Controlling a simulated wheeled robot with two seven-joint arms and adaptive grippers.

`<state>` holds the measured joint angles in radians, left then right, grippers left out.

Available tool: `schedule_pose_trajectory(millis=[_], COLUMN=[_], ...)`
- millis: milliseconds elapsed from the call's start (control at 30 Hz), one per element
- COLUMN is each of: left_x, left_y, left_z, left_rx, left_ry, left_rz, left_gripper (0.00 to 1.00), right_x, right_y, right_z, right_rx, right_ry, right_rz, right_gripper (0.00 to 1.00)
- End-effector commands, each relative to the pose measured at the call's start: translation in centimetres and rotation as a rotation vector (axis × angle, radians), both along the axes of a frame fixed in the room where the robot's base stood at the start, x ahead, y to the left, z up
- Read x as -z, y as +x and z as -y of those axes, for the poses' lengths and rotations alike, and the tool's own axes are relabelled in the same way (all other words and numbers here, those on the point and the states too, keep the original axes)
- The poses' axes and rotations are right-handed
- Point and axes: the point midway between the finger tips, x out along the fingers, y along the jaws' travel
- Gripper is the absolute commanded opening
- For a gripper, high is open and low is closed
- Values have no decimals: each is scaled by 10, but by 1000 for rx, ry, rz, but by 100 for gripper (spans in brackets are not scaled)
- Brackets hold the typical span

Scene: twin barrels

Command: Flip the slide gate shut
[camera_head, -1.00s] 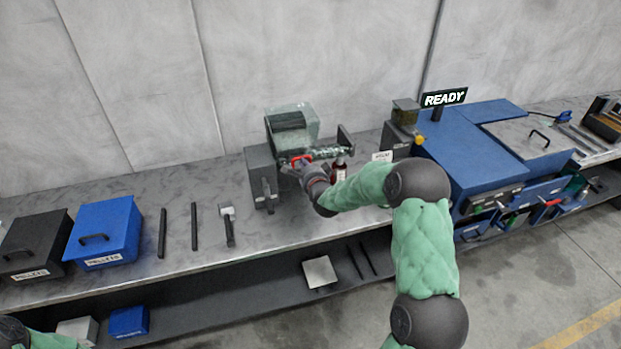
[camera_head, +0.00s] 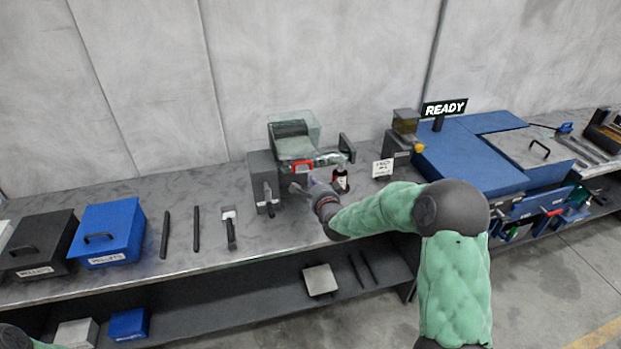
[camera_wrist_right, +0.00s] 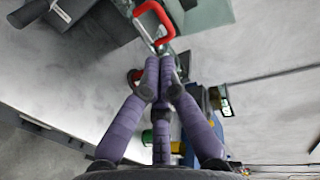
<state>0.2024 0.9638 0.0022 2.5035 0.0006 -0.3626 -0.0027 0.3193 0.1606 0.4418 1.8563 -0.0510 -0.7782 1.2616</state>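The small machine on the bench has a grey housing (camera_head: 262,178), a clear hopper (camera_head: 293,130) and a red U-shaped handle (camera_head: 302,166), which I take to be the slide gate's. The red handle also shows large at the top of the right wrist view (camera_wrist_right: 154,22). My right gripper (camera_head: 298,188) is just in front of and below the handle. In the right wrist view its purple fingers (camera_wrist_right: 160,78) come together at the tips, with nothing seen between them. The tips look close to the handle, apart in the head view.
A white sign (camera_head: 382,168) and a blue machine (camera_head: 470,155) are farther right. Blue (camera_head: 105,232) and black (camera_head: 38,243) boxes and several tools lie left. The front bench edge is clear.

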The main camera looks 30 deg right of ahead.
Motion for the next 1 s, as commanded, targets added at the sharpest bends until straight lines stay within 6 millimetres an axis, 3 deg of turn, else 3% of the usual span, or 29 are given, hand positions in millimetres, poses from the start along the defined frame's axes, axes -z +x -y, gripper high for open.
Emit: schedule_pose_trajectory(millis=[133,333,1000], left_x=[0,0,0], left_y=[0,0,0], left_z=[0,0,0], left_rx=[0,0,0], left_ry=[0,0,0], left_rz=[0,0,0], left_gripper=[40,40,40], right_x=[-4,-7,-5], right_y=[-21,-36,-39], right_z=[-5,-8,-10], right_rx=[0,0,-3], right_ry=[0,0,-1], right_rz=[1,1,-5], right_gripper=[0,0,0])
